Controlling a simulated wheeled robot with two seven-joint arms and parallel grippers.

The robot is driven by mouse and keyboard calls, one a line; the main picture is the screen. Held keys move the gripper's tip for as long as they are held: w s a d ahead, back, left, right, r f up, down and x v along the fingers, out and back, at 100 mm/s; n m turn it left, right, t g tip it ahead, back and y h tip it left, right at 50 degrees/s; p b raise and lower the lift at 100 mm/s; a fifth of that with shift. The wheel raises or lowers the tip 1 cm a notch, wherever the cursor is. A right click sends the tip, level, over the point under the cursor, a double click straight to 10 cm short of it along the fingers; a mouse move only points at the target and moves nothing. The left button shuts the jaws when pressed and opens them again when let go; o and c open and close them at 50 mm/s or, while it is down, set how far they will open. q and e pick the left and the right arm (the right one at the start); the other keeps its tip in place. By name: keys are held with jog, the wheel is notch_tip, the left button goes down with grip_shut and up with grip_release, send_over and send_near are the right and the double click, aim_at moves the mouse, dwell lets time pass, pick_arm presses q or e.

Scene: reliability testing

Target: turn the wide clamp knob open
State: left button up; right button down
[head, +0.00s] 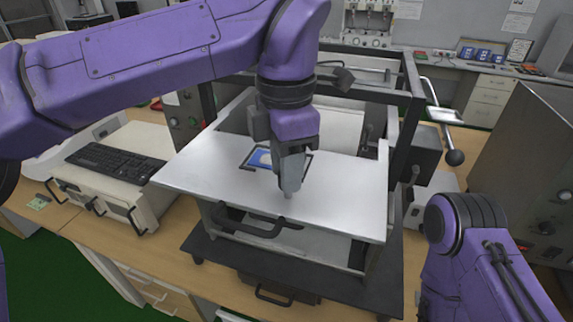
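My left arm reaches across the top, and my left gripper (289,192) points down over the flat white panel (340,205) of the machine. Its grey fingers are seen edge-on, so I cannot tell whether they are open or shut, or whether they touch the panel. I cannot clearly make out the wide clamp knob; the gripper and arm cover part of the machine.
A black machine frame (412,95) stands behind the panel. A blue-and-white label (260,158) lies on the panel near my gripper. A black bar handle (248,225) is at the panel's front edge. A keyboard (115,163) is at left, a grey cabinet (520,150) at right.

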pick_arm(q)
jog(key=shift+c, duration=1.2)
jog(key=shift+f, duration=0.1)
jog(key=n+b, duration=0.1)
jog(key=n, duration=0.2)
jog(key=shift+s+n, duration=0.1)
jog(key=shift+n, duration=0.3)
jog(key=n+b, duration=0.2)
jog(key=n, duration=0.2)
jog(key=shift+d+f+n, duration=0.1)
jog(key=shift+f+n, duration=0.05)
jog(key=shift+n, duration=0.15)
jog(key=n+b, duration=0.3)
jog(key=n, duration=0.2)
jog(key=shift+d, duration=0.1)
jog(key=shift+n+b, duration=1.05)
jog(key=shift+n, duration=1.15)
